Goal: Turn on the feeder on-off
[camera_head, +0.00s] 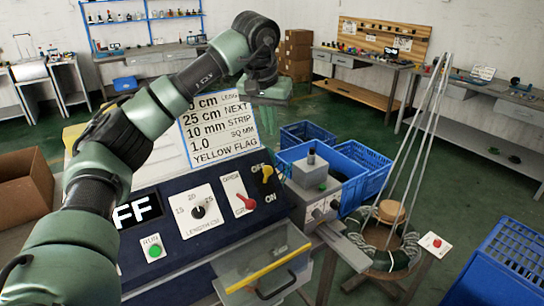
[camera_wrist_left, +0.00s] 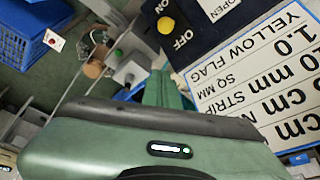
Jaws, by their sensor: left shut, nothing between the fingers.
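A yellow-handled switch (camera_head: 267,173) sits at the right end of the dark blue control panel (camera_head: 165,243), between OFF above and ON below. Its handle is up by the OFF label. In the left wrist view the yellow knob (camera_wrist_left: 166,25) is above my gripper, apart from it, with OFF and ON lettering beside it. In the left wrist view the gripper fingers (camera_wrist_left: 164,90) point up toward the panel. My right gripper is not in view.
A white text sign (camera_head: 217,130) stands behind the panel. A red-handled lever (camera_head: 245,201), a length dial (camera_head: 198,211) and a green RUN button (camera_head: 155,251) share the panel. A grey machine (camera_head: 310,172) and blue crates (camera_head: 360,170) are to the right, near a red button plate (camera_head: 436,243).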

